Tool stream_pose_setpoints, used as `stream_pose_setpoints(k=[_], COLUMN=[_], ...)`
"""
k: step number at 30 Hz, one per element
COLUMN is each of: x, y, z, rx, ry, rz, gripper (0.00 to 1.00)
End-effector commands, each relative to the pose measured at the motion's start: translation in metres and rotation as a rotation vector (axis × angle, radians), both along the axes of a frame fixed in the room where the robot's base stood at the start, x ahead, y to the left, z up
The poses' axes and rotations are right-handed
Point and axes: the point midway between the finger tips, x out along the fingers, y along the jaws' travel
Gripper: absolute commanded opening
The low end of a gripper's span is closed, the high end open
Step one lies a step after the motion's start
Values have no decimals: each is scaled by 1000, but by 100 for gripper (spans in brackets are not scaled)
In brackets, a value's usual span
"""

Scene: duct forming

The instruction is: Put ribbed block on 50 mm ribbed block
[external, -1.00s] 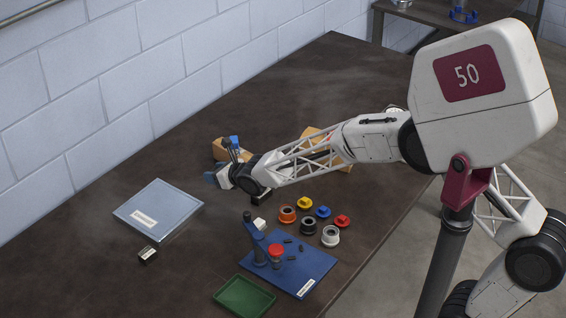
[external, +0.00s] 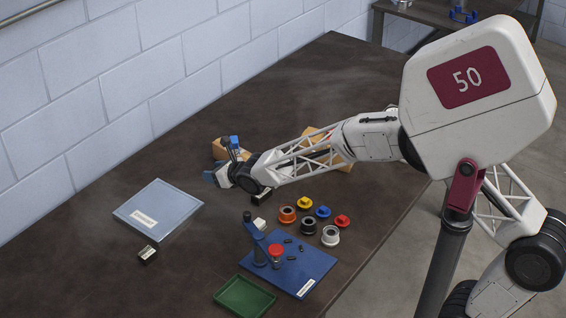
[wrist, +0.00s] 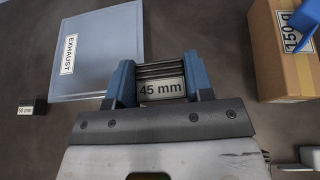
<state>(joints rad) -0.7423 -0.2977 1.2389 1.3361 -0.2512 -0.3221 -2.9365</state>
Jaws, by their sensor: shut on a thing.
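My gripper (wrist: 160,75) is shut on a dark ribbed block (wrist: 160,90) with a "45 mm" label, held between its blue fingers in the wrist view. In the external view my gripper (external: 211,177) is low over the far part of the table; the held block cannot be made out there. A small dark block (wrist: 32,107) with a pale label lies left of the gripper in the wrist view, and it also shows near the pale panel in the external view (external: 147,254). Its label is too small to read surely.
A pale panel (wrist: 95,75) marked "EXHAUST" lies ahead-left. A cardboard box (wrist: 282,60) stands close on the right. Another small dark block (external: 262,199) sits below my wrist. A blue board (external: 310,262), green tray (external: 245,296) and several coloured rings stand nearer the front.

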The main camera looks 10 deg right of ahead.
Motion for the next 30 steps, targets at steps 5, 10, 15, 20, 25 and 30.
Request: stream_pose_setpoints(k=[5,10,15,20,25,30], x=[-3,-11,-23,-39,-60,-89], y=[11,30,55,81,111,143], z=[5,12,22,31,38,44], rx=[0,0,-1,-1,-1,-1], ry=[0,0,-1,0,1,2], rz=[30,88,170,264,383,528], gripper=[17,17,17,17,17,17])
